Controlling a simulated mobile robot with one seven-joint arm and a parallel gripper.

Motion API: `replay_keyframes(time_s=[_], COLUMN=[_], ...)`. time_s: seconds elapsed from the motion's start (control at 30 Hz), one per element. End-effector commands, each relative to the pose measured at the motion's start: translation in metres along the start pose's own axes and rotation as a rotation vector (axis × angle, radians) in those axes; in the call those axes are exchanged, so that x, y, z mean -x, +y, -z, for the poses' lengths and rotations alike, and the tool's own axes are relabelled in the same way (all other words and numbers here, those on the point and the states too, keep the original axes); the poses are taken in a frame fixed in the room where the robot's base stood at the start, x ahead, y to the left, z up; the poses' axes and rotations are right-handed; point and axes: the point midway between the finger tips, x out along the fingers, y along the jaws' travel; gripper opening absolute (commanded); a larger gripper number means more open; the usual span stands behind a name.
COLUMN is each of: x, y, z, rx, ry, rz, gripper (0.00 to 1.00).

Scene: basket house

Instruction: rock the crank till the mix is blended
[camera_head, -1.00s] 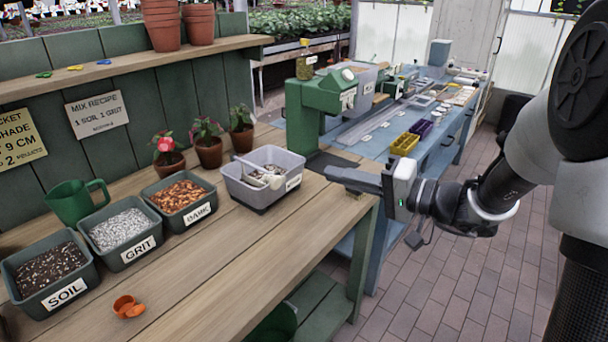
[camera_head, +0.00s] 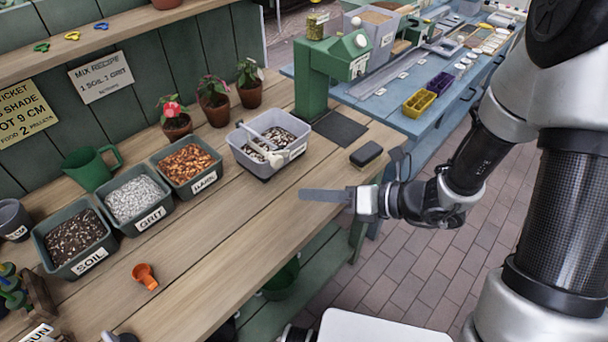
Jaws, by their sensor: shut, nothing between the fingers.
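The grey mixing tub (camera_head: 250,160) sits on the wooden bench. It holds a dark and white speckled mix, with a pale stirring tool (camera_head: 262,138) lying in it. Behind it stands a green machine (camera_head: 318,80) with a pale round knob (camera_head: 361,40) on its upper side. I cannot tell whether that knob belongs to a crank. My gripper (camera_head: 304,194) is shut and empty. Its fingers point left over the bench near the front right edge, to the right of and nearer than the tub, apart from both tub and machine.
Labelled soil (camera_head: 95,262), grit (camera_head: 150,226) and bark (camera_head: 208,184) bins line the bench at left. An orange scoop (camera_head: 145,276) lies in front. A black block (camera_head: 366,154) lies near the bench's right end. Potted plants stand behind. Bench in front of the tub is clear.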

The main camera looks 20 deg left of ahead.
Motion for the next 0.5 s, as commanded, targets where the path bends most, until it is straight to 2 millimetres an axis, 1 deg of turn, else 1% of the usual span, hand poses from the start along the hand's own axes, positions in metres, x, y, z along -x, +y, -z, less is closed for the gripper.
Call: replay_keyframes(time_s=[0.4, 0.47, 0.5], x=[-0.086, -0.093, -0.087], y=[0.000, 0.001, 0.001], z=[0.002, -0.002, -0.014], rx=[0.004, 0.006, 0.010], ry=[0.003, 0.000, -0.004], rz=[-0.004, -0.002, 0.001], gripper=[0.00, 0.00, 0.00])
